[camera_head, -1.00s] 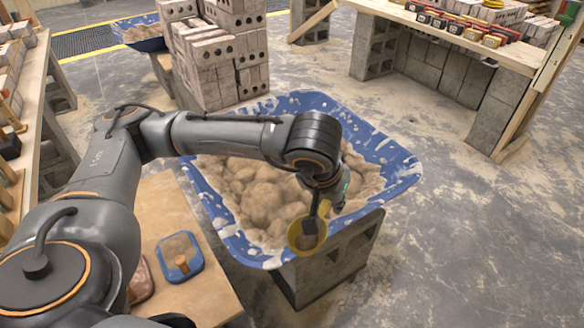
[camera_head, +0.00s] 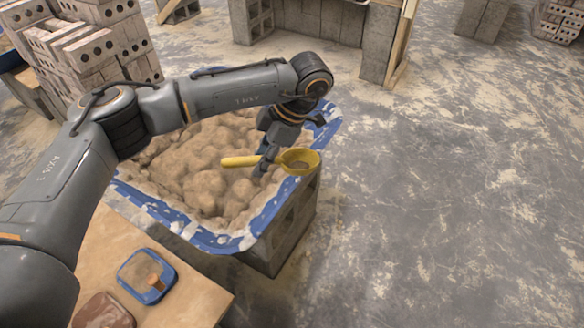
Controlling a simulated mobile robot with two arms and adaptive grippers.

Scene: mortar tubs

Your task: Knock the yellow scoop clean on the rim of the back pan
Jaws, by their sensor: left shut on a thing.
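The yellow scoop (camera_head: 303,157) has its round cup to the right and its handle pointing left. My left gripper (camera_head: 267,158) is shut on the scoop's handle, close to the cup. The scoop is over the right side of a large blue tub (camera_head: 228,243) heaped with tan mortar (camera_head: 205,180). The cup is near the tub's right rim; I cannot tell whether it touches. Some grey-brown matter seems to show inside the cup. My right gripper is not in view. I cannot tell which pan is the back one.
The tub stands on grey blocks (camera_head: 295,225). A wooden board (camera_head: 195,292) at front left holds a small blue-rimmed pan (camera_head: 146,276) and a reddish one (camera_head: 103,312). Stacked bricks (camera_head: 95,50) stand behind left. The floor at right is clear.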

